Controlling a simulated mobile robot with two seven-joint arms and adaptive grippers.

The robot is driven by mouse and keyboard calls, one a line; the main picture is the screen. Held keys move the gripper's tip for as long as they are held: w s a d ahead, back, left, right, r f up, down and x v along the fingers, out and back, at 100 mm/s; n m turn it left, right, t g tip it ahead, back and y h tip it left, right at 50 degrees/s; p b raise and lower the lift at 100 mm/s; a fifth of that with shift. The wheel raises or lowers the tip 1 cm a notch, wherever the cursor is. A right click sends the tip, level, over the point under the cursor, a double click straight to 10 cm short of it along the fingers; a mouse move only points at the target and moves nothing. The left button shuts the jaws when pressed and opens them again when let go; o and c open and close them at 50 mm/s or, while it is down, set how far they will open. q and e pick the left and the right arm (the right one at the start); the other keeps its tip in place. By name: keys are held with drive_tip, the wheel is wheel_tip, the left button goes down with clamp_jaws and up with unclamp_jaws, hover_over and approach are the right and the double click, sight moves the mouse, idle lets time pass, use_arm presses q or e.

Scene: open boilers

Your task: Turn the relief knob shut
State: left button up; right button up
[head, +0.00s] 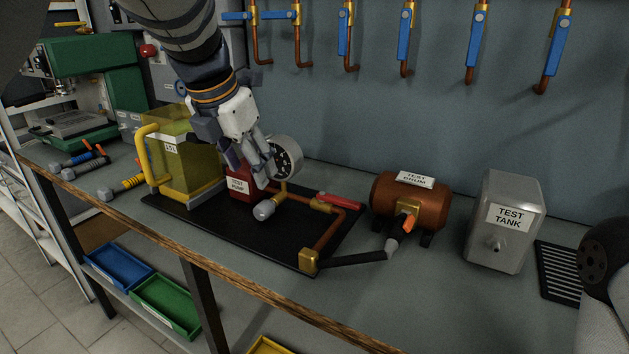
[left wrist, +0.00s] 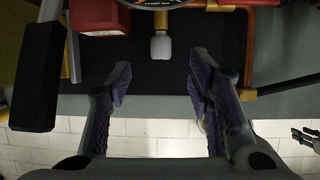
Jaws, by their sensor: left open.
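The relief knob, a small grey cylinder (head: 265,210) on a brass stem, sits on the test pump rig below the round gauge (head: 287,157). In the left wrist view the knob (left wrist: 160,46) lies centred in line with the gap between the fingers, just past their tips. My left gripper (head: 258,172) is open and empty, reaching down from above next to the gauge; its fingers also show in the left wrist view (left wrist: 160,75). I see no contact with the knob. A dark gripper-like part at the right edge of the left wrist view may be my right gripper (left wrist: 304,138); its jaws are unclear.
The red test pump (head: 240,186), yellow tank (head: 180,160) and red-handled lever (head: 340,200) crowd the knob on a black tray (head: 255,243). The copper test drum (head: 412,205) and grey test tank (head: 505,222) stand right. Blue-handled valves (head: 408,35) line the wall.

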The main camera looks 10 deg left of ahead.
sight(264, 203)
use_arm(q)
drive_tip(key=x, duration=0.7)
drive_tip(key=b+x, duration=0.1)
drive_tip(key=x, duration=0.3)
drive_tip(key=shift+s+f, duration=0.1)
drive_tip(key=shift+s, duration=0.2)
